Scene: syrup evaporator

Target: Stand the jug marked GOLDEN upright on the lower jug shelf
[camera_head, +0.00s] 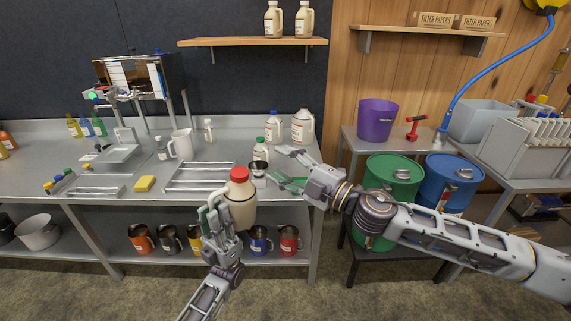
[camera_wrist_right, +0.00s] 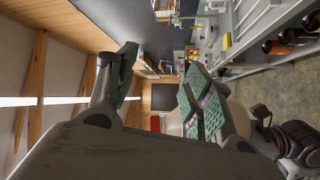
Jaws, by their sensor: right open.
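A cream jug with a red cap (camera_head: 239,204) is upright in front of the bench edge, in my left gripper (camera_head: 217,218). The fingers are closed against its body; its marking cannot be read. My right gripper (camera_head: 288,168) is open and empty, up and right of that jug. In the right wrist view, its spread fingers partly hide a pale jug body (camera_wrist_right: 238,115) and red cap (camera_wrist_right: 155,123). A wooden wall shelf (camera_head: 225,42) holds two cream jugs (camera_head: 288,20) at its right end; whether it is the lower jug shelf cannot be told.
The steel bench holds a blue-capped jug (camera_head: 272,126), a green-capped jug (camera_head: 260,151), a larger pale jug (camera_head: 302,127), a wire rack (camera_head: 200,177) and a pitcher (camera_head: 181,144). Several mugs stand on its undershelf. Green (camera_head: 393,172) and blue drums stand at right. The wall shelf's left part is clear.

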